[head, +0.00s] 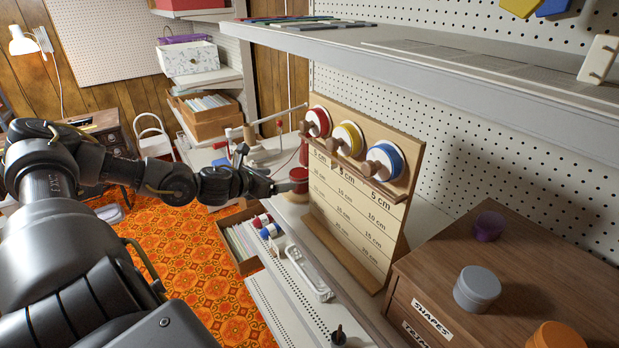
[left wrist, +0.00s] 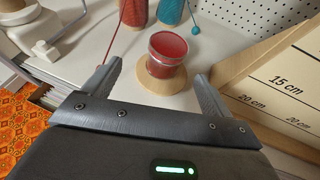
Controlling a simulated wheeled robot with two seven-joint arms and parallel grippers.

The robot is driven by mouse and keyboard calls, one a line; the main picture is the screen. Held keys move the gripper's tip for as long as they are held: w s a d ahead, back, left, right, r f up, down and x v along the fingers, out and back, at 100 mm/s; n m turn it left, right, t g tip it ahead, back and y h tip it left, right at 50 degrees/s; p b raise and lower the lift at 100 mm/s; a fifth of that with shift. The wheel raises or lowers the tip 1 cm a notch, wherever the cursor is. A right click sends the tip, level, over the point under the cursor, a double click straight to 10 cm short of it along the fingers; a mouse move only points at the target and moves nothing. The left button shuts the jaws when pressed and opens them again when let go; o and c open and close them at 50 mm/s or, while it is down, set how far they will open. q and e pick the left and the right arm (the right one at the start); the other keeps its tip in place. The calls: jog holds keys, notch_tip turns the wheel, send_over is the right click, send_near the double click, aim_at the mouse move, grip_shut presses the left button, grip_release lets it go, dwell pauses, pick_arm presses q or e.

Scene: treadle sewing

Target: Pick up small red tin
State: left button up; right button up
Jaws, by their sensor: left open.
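The small red tin (left wrist: 167,54) stands upright on a round wooden disc (left wrist: 163,85) on the pale worktop in the left wrist view. It also shows in the head view (head: 299,176), left of the wooden board with the measurements. My left gripper (left wrist: 157,76) is open, one finger on each side of the tin in the picture, and nothing is held. In the head view my left gripper (head: 287,187) reaches in from the left at the tin. I cannot tell whether a finger touches it. My right gripper is not in view.
The measuring board (head: 356,215), with red, yellow and blue spools, stands close to the right of the tin. Red and teal thread spools (left wrist: 170,10) stand behind it. A grey shelf (head: 450,75) overhangs a wooden cabinet (head: 500,250). A white tool (head: 307,270) lies nearer.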

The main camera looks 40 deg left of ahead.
aim_at(293, 177)
pick_arm(q)
jog(key=shift+r, duration=0.1)
jog(key=shift+w+d, duration=0.15)
jog(key=shift+w, duration=0.1)
jog(key=x, duration=0.1)
jog(key=p+x, duration=0.1)
jog(key=x, duration=0.2)
jog(key=shift+w+d+r+p, duration=0.15)
jog(key=shift+w+d+p, duration=0.2)
jog(key=shift+w, duration=0.1)
jog(key=shift+w+f, duration=0.45)
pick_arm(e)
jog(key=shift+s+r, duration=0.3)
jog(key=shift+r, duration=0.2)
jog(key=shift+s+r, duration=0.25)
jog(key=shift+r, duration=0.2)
pick_arm(q)
jog(key=shift+w+p, duration=0.15)
jog(key=shift+p, duration=0.15)
jog(key=p+x, duration=0.2)
jog(key=x, duration=0.2)
jog(key=shift+w+d, duration=0.1)
jog(key=shift+w+f+p, duration=0.25)
jog(key=shift+w+p, duration=0.05)
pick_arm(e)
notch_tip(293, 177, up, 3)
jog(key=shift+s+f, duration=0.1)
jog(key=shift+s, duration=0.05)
